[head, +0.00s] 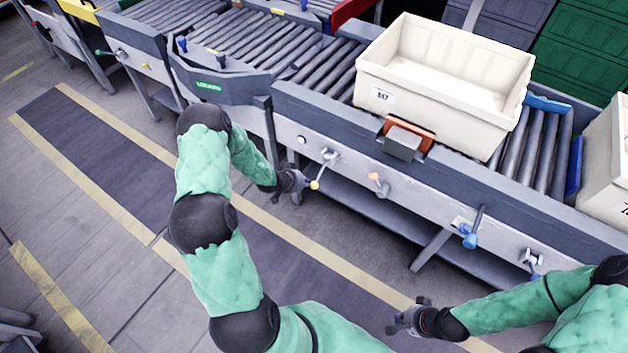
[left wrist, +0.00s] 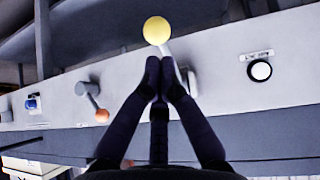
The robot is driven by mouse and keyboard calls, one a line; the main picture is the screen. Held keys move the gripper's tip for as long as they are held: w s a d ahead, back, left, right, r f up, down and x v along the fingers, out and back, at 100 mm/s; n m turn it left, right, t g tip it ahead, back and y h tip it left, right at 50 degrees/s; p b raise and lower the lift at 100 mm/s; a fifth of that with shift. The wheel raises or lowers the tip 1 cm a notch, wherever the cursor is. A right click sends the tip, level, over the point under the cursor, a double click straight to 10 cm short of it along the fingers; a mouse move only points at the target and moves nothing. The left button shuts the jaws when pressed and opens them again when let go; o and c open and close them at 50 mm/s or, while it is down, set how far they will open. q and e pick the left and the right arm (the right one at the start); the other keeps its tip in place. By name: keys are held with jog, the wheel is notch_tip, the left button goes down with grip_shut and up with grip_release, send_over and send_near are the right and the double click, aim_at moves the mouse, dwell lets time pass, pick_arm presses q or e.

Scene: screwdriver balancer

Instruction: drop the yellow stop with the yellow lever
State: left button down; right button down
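The yellow lever (head: 316,184) sits on the conveyor's front rail, its yellow ball knob hanging low on a short grey arm. In the left wrist view the yellow knob (left wrist: 157,30) is just beyond my fingertips. My left gripper (head: 298,183) is beside the knob. In the left wrist view its two fingers (left wrist: 160,66) come together at the tips with nothing seen between them; the lever's arm shows behind them. I cannot make out a yellow stop for certain. My right gripper (head: 402,318) is empty, away from the rail, its fingers apart.
An orange lever (head: 378,183) and blue levers (head: 470,237) are further right on the rail. A cream crate (head: 440,110) stands on the rollers, behind an orange stop (head: 408,132). A round white button (left wrist: 260,70) is near the yellow lever. The floor in front is clear.

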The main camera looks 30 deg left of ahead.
pick_arm(q)
jog(key=shift+w+a+f+b, duration=0.1)
jog(key=shift+w+f+b, duration=0.15)
jog(key=shift+f, duration=0.85)
jog(key=shift+w+f+b, duration=0.1)
jog(key=shift+f+b, duration=0.1)
jog(key=shift+f, duration=0.85)
pick_arm(e)
jog(key=shift+d+f, duration=0.35)
jog(key=shift+f, duration=0.15)
